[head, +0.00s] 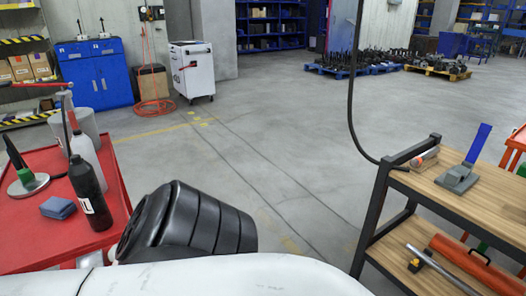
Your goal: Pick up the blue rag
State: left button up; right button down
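The blue rag (58,207) lies folded into a small flat block on the red table (112,238) at the left in the head view. It sits left of a black bottle (89,195) with a white label, near the table's front part. Nothing holds it. Neither of my grippers shows in the head view, so their distance from the rag and their finger state cannot be seen.
On the red table, a white bottle (85,153) stands behind the black one, and a round-based tool (28,185) lies left of them. A wooden-topped cart (420,186) stands at the right with tools. Open grey floor (270,130) lies between.

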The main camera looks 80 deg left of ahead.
aim_at(57, 208)
jog(key=u, duration=1.95)
